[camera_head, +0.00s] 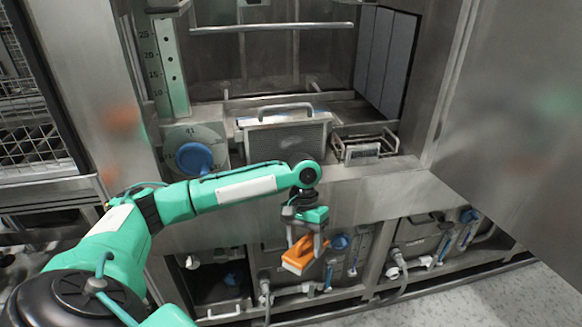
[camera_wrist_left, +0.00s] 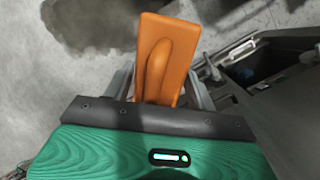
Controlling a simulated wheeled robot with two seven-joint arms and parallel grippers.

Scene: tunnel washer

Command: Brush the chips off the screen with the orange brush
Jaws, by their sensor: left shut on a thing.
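The orange brush (camera_head: 298,254) is held in my left gripper (camera_head: 306,238), in front of the washer's lower front. It also shows in the left wrist view (camera_wrist_left: 166,58), with its orange back and raised grip toward the camera, between the fingers of my left gripper (camera_wrist_left: 165,85). The gripper is shut on it. In the head view a pale strip shows along the brush's lower edge. The screen (camera_head: 286,145) is the grey panel with a handle on the washer's ledge, above and behind the brush and apart from it. Chips cannot be made out. My right gripper is not in view.
A blue knob (camera_head: 194,158) sits on a dial left of the screen. A small metal basket (camera_head: 364,147) stands to its right. A horizontal bar (camera_head: 270,27) crosses the opening above. An open steel door (camera_head: 510,120) fills the right side. Pipes and valves line the bottom.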

